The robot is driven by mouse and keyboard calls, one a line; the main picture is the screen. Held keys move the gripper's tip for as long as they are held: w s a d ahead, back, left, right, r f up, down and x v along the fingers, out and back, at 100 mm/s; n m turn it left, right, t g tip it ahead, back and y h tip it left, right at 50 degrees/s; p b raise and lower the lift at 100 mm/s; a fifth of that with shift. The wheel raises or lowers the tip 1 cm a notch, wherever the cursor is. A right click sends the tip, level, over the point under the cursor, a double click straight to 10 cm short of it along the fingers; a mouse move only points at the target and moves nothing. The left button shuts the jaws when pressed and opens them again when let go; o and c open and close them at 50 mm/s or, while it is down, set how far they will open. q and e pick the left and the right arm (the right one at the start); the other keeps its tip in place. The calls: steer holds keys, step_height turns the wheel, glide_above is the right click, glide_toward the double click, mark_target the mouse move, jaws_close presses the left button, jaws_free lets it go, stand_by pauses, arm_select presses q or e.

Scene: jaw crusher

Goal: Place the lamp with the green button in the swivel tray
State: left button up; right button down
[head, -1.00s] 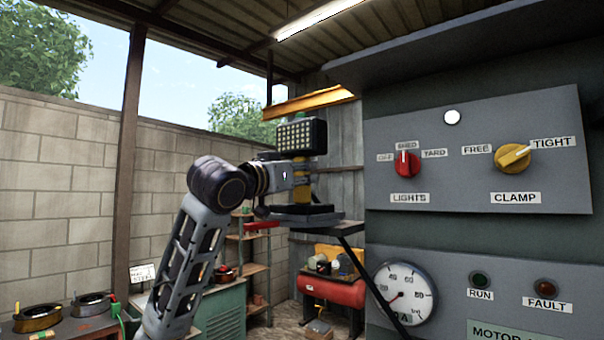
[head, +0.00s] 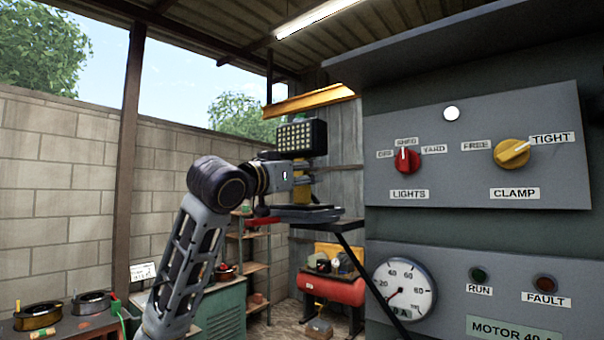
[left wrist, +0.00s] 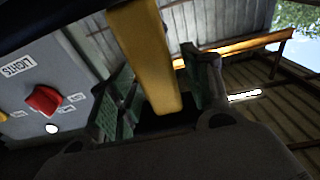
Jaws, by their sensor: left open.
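The lamp (head: 301,138) has a black head with a grid of pale LEDs and a yellow stem, which also shows in the left wrist view (left wrist: 147,60). It stands upright over the swivel tray (head: 342,226), a flat dark shelf on a slanted strut. Its base appears to be on the tray, but exact contact is hard to tell. My left gripper (head: 300,180) is open around the stem, below the lamp head. In the left wrist view the stem lies between the green-padded fingers (left wrist: 163,95). My right gripper is out of view.
The grey control panel (head: 440,185) stands close on the right, with a red LIGHTS knob (head: 407,160) and a yellow CLAMP knob (head: 511,153) at TIGHT. A red compressor (head: 333,290) and shelves (head: 257,253) are behind. Free air lies left of my arm.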

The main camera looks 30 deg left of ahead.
arm_select(q)
steer(key=shift+r, duration=0.2)
steer(key=shift+s+r+p, duration=0.1)
steer(key=shift+r+p, duration=0.4)
steer(key=shift+r, duration=0.05)
steer(key=s+b, duration=0.1)
steer(key=s, duration=0.2)
steer(key=s+f+b, duration=0.1)
steer(key=s, duration=0.2)
steer(key=s+f+b, duration=0.1)
steer(key=s, duration=0.3)
steer(key=shift+s+a, duration=0.1)
steer(key=shift+a, duration=0.3)
steer(key=shift+s, duration=0.75)
steer(key=shift+a, duration=0.1)
